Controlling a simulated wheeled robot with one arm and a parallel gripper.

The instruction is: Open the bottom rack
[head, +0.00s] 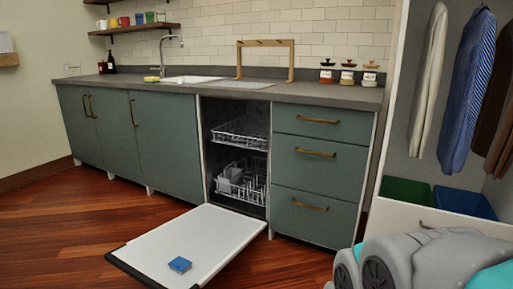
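The dishwasher between the cabinets is open, with its door (205,237) folded down flat toward the floor. The bottom rack (246,190) is a white wire basket inside the dark tub, with pale items at its left side. It appears to sit inside the tub, not out over the door. The top rack (240,141) is above it, also within the tub. My gripper is not in view; only grey and teal parts of my own body show at the bottom right.
A small blue block (180,265) lies on the open door. Drawers with brass handles (311,153) stand right of the dishwasher, and green cabinets (165,140) stand left. An open wardrobe (400,185) with hanging clothes is at right. Wooden floor (60,240) left of the door is clear.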

